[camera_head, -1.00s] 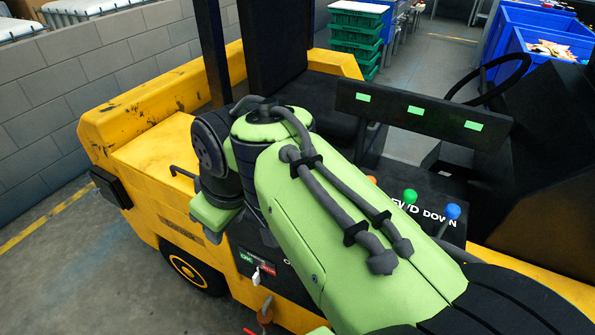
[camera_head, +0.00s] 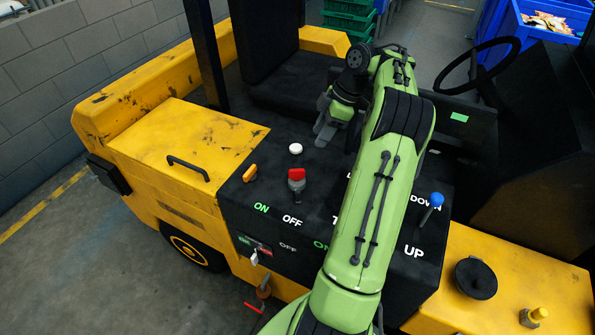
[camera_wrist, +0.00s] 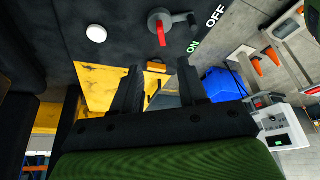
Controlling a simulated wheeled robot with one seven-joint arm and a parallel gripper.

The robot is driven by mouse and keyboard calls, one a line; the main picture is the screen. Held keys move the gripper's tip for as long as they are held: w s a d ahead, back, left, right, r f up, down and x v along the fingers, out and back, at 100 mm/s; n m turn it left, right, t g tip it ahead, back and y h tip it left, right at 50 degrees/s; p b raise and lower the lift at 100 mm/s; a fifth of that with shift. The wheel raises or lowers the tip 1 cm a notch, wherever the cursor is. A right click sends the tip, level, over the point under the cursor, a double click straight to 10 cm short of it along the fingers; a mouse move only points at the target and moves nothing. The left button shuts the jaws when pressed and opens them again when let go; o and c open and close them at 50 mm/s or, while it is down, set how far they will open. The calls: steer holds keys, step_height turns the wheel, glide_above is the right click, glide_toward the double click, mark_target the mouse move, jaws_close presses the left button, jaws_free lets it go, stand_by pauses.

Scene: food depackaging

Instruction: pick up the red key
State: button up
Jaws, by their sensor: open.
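The red key (camera_head: 297,175) sits in a grey round switch on the black control panel (camera_head: 235,190) of a yellow vehicle, left of my arm. In the wrist view the red key (camera_wrist: 161,32) shows beyond my fingertips, near the top middle, with a dark grey handle beside it. My gripper (camera_head: 322,128) is up and to the right of the red key, over the back part of the panel. In the wrist view the two black fingers of my gripper (camera_wrist: 158,78) are apart with nothing held. They are clear of the key.
A white button (camera_head: 295,148) and an orange switch (camera_head: 250,173) are near the key. A blue-knobbed lever (camera_head: 436,200) stands right of my arm. A steering wheel (camera_head: 477,66) is at the back right.

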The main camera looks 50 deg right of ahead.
steer(key=b, duration=0.4)
glide_toward(297, 170)
step_height(297, 170, down, 5)
steer(key=w, duration=0.1)
steer(key=x, duration=0.2)
steer(key=b+x, duration=0.1)
steer(key=a+x, duration=0.1)
steer(key=x, duration=0.1)
steer(key=shift+w+a+b, duration=0.2)
steer(key=shift+w+b, duration=0.1)
jaws_close()
